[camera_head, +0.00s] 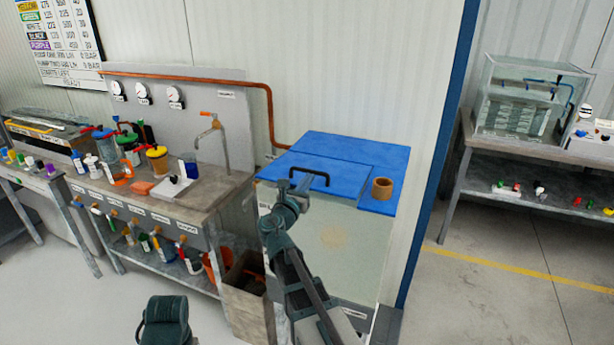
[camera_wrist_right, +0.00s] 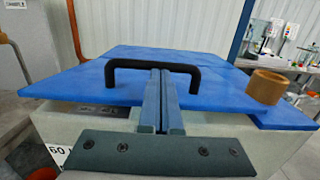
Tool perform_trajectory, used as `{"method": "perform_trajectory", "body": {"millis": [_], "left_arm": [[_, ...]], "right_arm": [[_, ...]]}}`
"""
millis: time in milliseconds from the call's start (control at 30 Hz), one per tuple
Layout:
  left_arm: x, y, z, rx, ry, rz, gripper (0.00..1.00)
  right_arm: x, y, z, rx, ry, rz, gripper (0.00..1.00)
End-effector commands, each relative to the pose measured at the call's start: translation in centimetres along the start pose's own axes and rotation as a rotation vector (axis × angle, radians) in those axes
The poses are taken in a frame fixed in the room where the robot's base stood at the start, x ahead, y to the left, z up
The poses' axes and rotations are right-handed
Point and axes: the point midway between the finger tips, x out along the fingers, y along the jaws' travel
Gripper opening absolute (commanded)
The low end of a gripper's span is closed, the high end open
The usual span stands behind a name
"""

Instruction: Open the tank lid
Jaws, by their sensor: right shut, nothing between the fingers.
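The tank (camera_head: 345,245) is a pale box with a blue top. The blue lid panel (camera_head: 335,182) lies flat on its front part, with a black bar handle (camera_head: 312,172) near its front edge. The handle also shows in the right wrist view (camera_wrist_right: 188,68). My right gripper (camera_head: 292,188) is at the front of the lid by the handle. In the right wrist view its fingers (camera_wrist_right: 160,78) are shut together with nothing between them, their tips overlapping the handle's bar in the picture. Whether they touch it cannot be told.
A brown ring-shaped piece (camera_head: 382,188) sits on the blue top, right of the lid. A workbench (camera_head: 180,215) with a tap, jars and bottles stands to the left. A brown bin (camera_head: 245,290) stands beside the tank. A blue post (camera_head: 437,150) rises to the right.

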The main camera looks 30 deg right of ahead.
Motion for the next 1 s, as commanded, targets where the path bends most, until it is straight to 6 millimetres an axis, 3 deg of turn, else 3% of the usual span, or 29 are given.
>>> {"method": "perform_trajectory", "body": {"millis": [33, 600, 800, 1000], "left_arm": [[-2.7, -0.3, 0.2, 0.0, 0.0, 0.0, 0.47], [-16.4, -1.6, 1.0, 0.0, 0.0, 0.0, 0.47], [-20.0, -1.9, 1.2, -0.002, 0.0, 0.001, 0.47], [-22.1, -2.1, 1.3, -0.007, 0.0, 0.002, 0.47]], "right_arm": [[0.4, 0.0, 2.1, 0.0, 0.024, -0.001, 0.0], [3.8, 0.1, 9.0, 0.0, 0.334, -0.003, 0.0], [5.4, 0.1, 10.8, 0.0, 0.416, -0.001, 0.0], [7.5, 0.1, 12.7, 0.0, 0.423, 0.0, 0.0]]}}
